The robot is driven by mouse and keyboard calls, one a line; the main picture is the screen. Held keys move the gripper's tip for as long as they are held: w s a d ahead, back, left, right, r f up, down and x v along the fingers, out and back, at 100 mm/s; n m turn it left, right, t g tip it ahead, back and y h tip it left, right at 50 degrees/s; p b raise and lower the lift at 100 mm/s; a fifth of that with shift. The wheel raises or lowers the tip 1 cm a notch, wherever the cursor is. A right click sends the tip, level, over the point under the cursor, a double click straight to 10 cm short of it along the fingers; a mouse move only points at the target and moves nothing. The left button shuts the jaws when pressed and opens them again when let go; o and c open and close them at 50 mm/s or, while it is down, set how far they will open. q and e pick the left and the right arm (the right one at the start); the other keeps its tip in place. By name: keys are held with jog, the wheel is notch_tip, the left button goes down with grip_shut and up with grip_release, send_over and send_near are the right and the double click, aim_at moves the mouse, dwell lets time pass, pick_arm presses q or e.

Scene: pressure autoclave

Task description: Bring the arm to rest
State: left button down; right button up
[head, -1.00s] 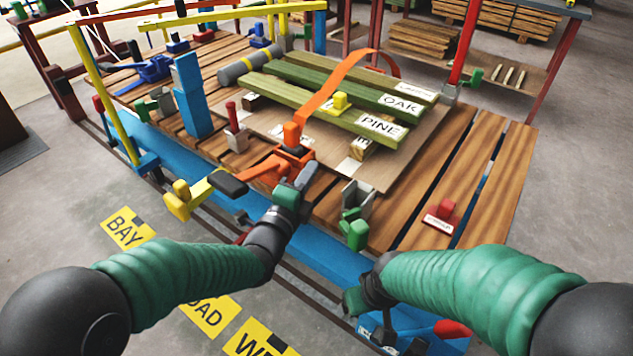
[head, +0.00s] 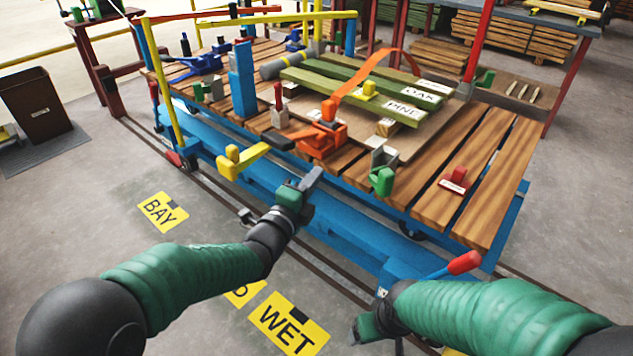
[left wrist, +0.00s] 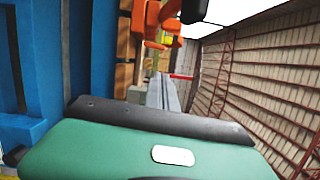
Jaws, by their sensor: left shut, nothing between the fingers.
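My left arm (head: 190,285) reaches in from the left over the floor. Its gripper (head: 313,178) is shut and empty, in front of the blue cart's near side and apart from the orange ratchet (head: 320,140). In the left wrist view the shut grey fingers (left wrist: 163,92) point toward the cart, with orange parts beyond. My right arm (head: 490,318) comes in from the right. Its gripper (head: 362,328) is low near the cart's front corner, and its fingers are not clear.
The blue cart (head: 260,195) has a slatted wooden deck, with green boards (head: 360,87) under an orange strap (head: 365,75). A yellow-handled part (head: 240,158), a green-handled part (head: 382,178) and a red-tipped lever (head: 464,263) stick out near its front.

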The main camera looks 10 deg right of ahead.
pick_arm(q)
jog(key=shift+d+f, duration=0.1)
jog(key=shift+d, duration=0.15)
jog(key=s+a+f+n+g+y, duration=0.2)
jog(key=s+a+f+n+y, duration=0.1)
jog(key=a+f+n, duration=0.3)
jog(key=s+a+f+n+g+y, duration=0.1)
jog(key=s+a+f+n+y, duration=0.25)
jog(key=a, duration=0.55)
jog(key=s+a+f+n+g+y, duration=0.2)
jog(key=a+f+n, duration=0.25)
jog(key=a, duration=0.25)
jog(key=s+a+f+n+g+y+p, duration=0.1)
jog(key=s+a+f+n+g, duration=0.1)
jog(key=s+a+n, duration=0.35)
jog(key=s+a+f+n+g+y, duration=0.1)
jog(key=s+a+n+g, duration=0.15)
jog(key=s, duration=0.55)
jog(key=s+a+f+n+g+y+p, duration=0.1)
jog(key=s+a+f+n+g, duration=0.15)
jog(key=s+n, duration=0.35)
notch_tip(320, 180, up, 37)
jog(key=m+p, duration=0.1)
jog(key=p, duration=3.5)
jog(key=shift+p, duration=0.4)
